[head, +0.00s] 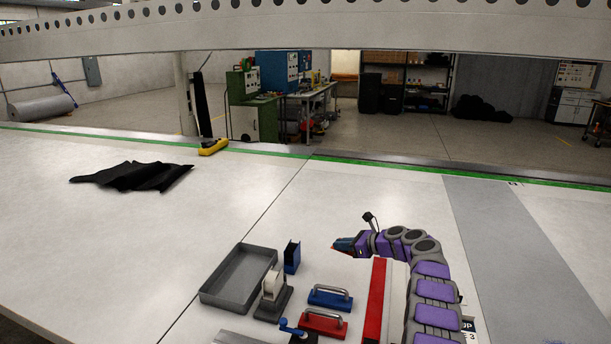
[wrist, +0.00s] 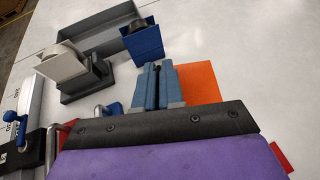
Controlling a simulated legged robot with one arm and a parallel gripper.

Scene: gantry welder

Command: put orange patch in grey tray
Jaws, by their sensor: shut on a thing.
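The orange patch (wrist: 199,82) shows as a flat, bright piece beside and partly behind my fingers in the wrist view. In the head view only a small orange sliver shows under the fingertips. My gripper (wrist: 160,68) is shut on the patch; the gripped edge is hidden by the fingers. In the head view my gripper (head: 340,246) is over the white table, right of the grey tray (head: 222,303). The tray is a shallow, empty-looking rectangular box. It also shows in the wrist view (wrist: 108,43), beyond the blue holder.
A blue holder (head: 292,257) and a tape dispenser (head: 272,292) stand by the tray's right side. Blue (head: 330,298) and red (head: 323,324) handled blocks lie nearer. A black cloth (head: 135,176) lies far left. The table behind the tray is clear.

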